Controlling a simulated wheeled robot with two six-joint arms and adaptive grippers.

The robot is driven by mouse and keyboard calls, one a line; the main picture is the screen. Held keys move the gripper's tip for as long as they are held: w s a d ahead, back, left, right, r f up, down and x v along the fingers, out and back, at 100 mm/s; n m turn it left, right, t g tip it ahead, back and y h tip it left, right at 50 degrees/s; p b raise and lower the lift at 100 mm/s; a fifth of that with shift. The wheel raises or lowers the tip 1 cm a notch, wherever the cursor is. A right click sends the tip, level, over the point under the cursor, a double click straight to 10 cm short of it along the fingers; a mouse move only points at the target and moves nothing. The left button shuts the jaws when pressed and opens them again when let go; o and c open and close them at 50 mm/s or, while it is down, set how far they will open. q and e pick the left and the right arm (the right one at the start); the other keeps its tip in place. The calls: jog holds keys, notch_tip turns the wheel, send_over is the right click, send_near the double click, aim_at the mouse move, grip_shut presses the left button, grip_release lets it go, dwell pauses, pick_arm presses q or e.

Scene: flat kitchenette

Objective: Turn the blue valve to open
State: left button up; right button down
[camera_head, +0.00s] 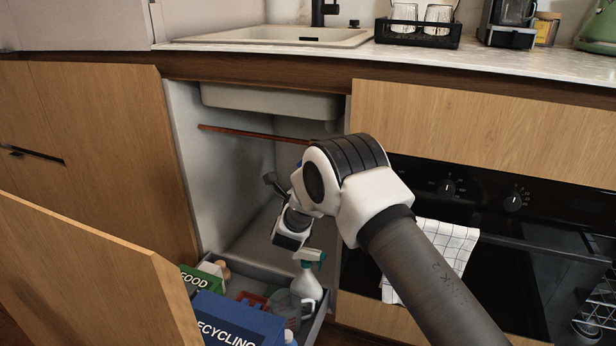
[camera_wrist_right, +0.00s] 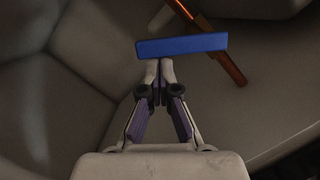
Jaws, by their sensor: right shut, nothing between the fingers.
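The blue valve handle (camera_wrist_right: 182,46) is a flat bar in the right wrist view. It lies at an angle across the copper pipe (camera_wrist_right: 228,66), not in line with it. My right gripper (camera_wrist_right: 157,68) is shut and empty. Its fingertips are at the lower edge of the handle, near its left end; I cannot tell whether they touch it. In the head view the pipe (camera_head: 243,132) runs across the cabinet under the sink, and my right arm hides nearly all of the valve and most of the gripper. My left gripper is not in view.
An open drawer below holds a blue recycling bin (camera_head: 237,322), a green food bin (camera_head: 201,278) and a spray bottle (camera_head: 308,279). The sink basin (camera_head: 270,102) hangs above the pipe. An oven (camera_head: 505,250) with a towel (camera_head: 440,248) stands at right.

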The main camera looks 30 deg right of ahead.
jog(key=shift+m, duration=0.3)
jog(key=w+a+r+m+h+b, duration=0.1)
jog(key=m+b, duration=0.1)
jog(key=m, duration=0.1)
jog(key=w+r+m+g+h+b, duration=0.1)
jog(key=m+b, duration=0.2)
jog(key=w+a+r+m+b, duration=0.1)
jog(key=m+b, duration=0.1)
jog(key=m, duration=0.1)
jog(key=shift+a+r+g+h, duration=0.15)
jog(key=shift+a+g+h, duration=0.15)
jog(key=shift+a+h, duration=0.1)
jog(key=shift+r+b, duration=0.1)
jog(key=shift+b, duration=0.2)
